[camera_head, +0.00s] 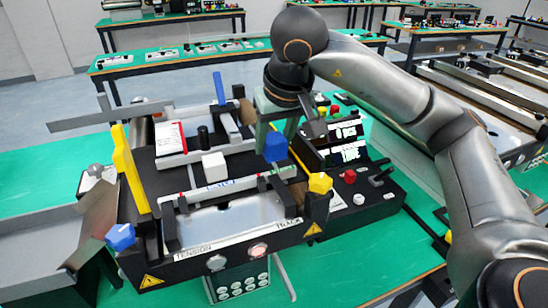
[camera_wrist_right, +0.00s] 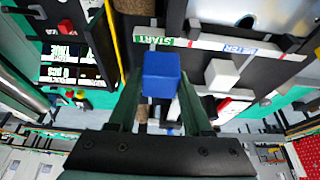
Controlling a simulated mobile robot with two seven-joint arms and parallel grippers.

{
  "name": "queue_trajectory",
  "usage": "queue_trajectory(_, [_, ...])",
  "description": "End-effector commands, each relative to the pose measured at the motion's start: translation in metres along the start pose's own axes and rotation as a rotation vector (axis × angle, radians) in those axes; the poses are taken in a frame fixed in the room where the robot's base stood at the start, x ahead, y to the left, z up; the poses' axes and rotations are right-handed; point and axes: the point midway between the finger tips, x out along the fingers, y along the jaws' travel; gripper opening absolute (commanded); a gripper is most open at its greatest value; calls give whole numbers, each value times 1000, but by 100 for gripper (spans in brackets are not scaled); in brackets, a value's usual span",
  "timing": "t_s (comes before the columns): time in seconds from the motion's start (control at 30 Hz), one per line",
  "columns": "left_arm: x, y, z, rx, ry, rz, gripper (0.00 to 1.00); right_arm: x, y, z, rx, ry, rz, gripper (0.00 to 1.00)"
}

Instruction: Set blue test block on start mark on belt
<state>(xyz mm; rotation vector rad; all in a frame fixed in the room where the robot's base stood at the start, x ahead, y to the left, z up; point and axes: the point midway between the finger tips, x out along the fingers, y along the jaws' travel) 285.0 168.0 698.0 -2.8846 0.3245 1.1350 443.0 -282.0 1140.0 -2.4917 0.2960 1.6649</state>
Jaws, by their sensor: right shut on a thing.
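The blue test block (camera_head: 276,147) is held at the fingertips of my right gripper (camera_head: 277,130), above the far-right end of the mini conveyor. In the right wrist view the blue block (camera_wrist_right: 161,75) sits between both fingers of the right gripper (camera_wrist_right: 158,88), which is shut on it. The green START label (camera_wrist_right: 165,41) is on the pale rail strip just beyond the block. The block looks held above the dark belt (camera_head: 178,182); whether it touches is hard to tell. My left gripper is not in view.
A white cube (camera_head: 214,165) stands left of the held block. A yellow post (camera_head: 135,170) rises at the conveyor's left end. A yellow knob (camera_head: 320,183) is at the near right corner. A control box with displays (camera_head: 345,150) stands close on the right.

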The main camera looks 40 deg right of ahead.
Motion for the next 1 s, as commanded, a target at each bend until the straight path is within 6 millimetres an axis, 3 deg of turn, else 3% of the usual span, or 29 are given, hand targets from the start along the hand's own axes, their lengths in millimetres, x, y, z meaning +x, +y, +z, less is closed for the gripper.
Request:
queue_trajectory(0.2, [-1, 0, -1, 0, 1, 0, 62, 20, 6, -4, 2, -3, 1, 0])
queue_trajectory(0.4, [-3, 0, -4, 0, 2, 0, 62, 44, 6, 6, 0, -2, 1, 0])
queue_trajectory(0.83, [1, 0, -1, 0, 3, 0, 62, 51, 5, 9, 1, 0, -1, 0])
queue_trajectory(0.87, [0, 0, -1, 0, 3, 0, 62, 50, 5, 8, 1, 0, -1, 51])
queue_trajectory(1.0, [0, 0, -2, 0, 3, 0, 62, 50, 5, 8, 0, 0, -1, 67])
